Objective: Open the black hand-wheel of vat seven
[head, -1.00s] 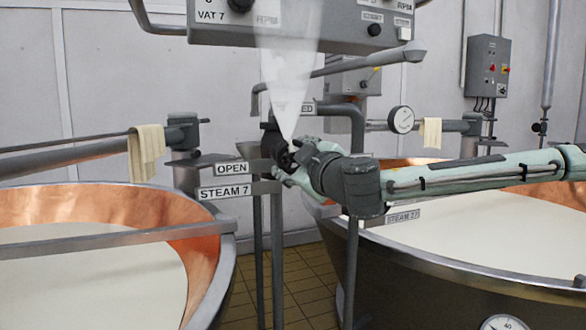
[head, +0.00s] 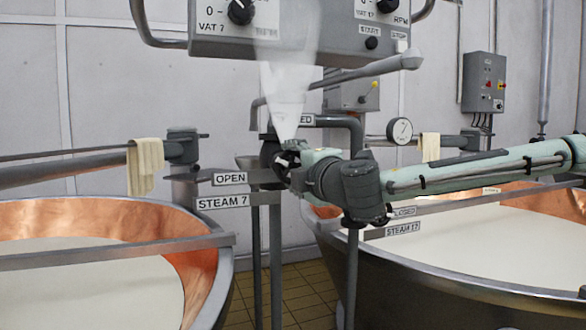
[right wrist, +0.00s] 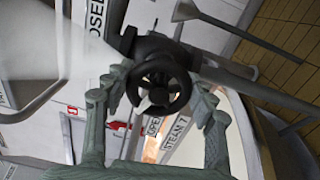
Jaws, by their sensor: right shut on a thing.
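The black hand-wheel (head: 270,152) is on the steam pipe between the two vats, beside the plates OPEN (head: 229,179) and STEAM 7 (head: 222,202). My right gripper (head: 288,166) comes from the right and is shut on the wheel, hiding much of it. In the right wrist view the spoked wheel (right wrist: 160,84) sits between the two fingers of the gripper (right wrist: 158,100). A plate partly reading "OSED" (right wrist: 96,20) shows there too. A pale steam-like cone (head: 287,90) stands over the wheel in the head view. My left gripper is not in view.
A left vat (head: 224,270) and a right vat (head: 400,275), both copper-lined with white liquid, flank the pipes. A grey VAT 7 control panel (head: 300,40) hangs above. A round gauge (head: 400,131) and cloths (head: 146,165) are behind. Tiled floor (head: 300,300) shows between the vats.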

